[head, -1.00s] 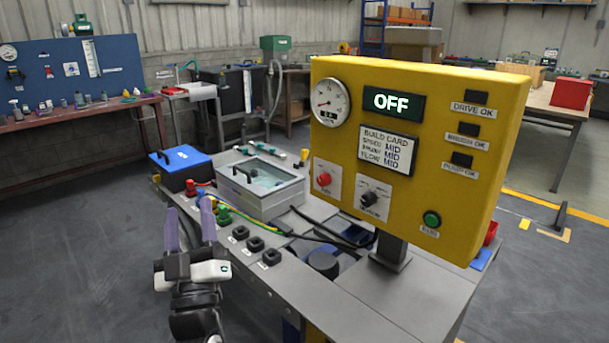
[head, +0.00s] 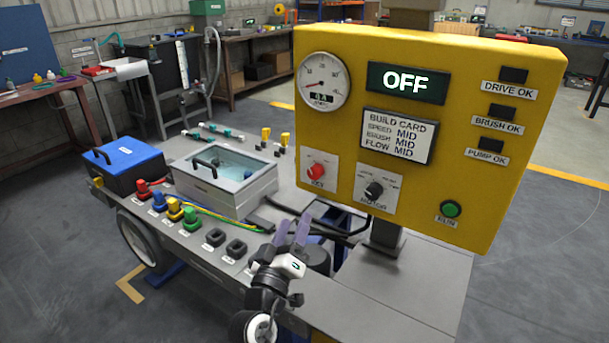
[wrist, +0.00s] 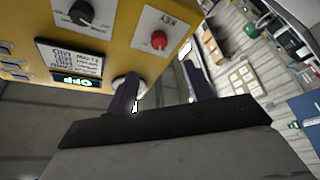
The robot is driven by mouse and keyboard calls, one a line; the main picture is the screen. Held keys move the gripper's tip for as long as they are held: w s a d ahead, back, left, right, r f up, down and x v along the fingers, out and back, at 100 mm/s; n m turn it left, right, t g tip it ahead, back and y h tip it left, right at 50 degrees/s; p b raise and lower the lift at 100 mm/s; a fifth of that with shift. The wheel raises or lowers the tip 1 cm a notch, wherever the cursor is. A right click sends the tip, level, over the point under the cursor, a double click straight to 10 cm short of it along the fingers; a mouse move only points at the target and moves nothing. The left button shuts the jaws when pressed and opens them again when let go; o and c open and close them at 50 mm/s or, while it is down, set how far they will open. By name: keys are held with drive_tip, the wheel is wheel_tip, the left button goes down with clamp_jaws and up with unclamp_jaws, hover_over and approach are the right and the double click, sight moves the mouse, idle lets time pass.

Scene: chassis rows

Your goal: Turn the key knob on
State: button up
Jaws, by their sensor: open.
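The red key knob (head: 316,171) sits on a white plate marked KEY at the lower left of the yellow panel (head: 450,75). It also shows in the wrist view (wrist: 159,40), upside down and beyond my fingers. The display (head: 406,82) above it reads OFF. My gripper (head: 290,232) is below the key knob in the head view, apart from the panel. Its two purple fingers are open with nothing between them; they also show in the wrist view (wrist: 162,88).
A black motor selector knob (head: 374,190) is right of the key, and a green RUN button (head: 450,209) farther right. A pressure gauge (head: 323,80) is above the key. A clear-lidded tank (head: 222,198) and colored connectors (head: 174,207) lie on the bench left of the panel.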

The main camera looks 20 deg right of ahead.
sight(313, 176)
drive_tip(key=p+x, duration=0.4)
drive_tip(key=x, duration=0.9)
drive_tip(key=shift+r, duration=0.2)
drive_tip(key=c, duration=1)
drive_tip(key=shift+f+b, duration=0.15)
drive_tip(key=shift+b, duration=0.2)
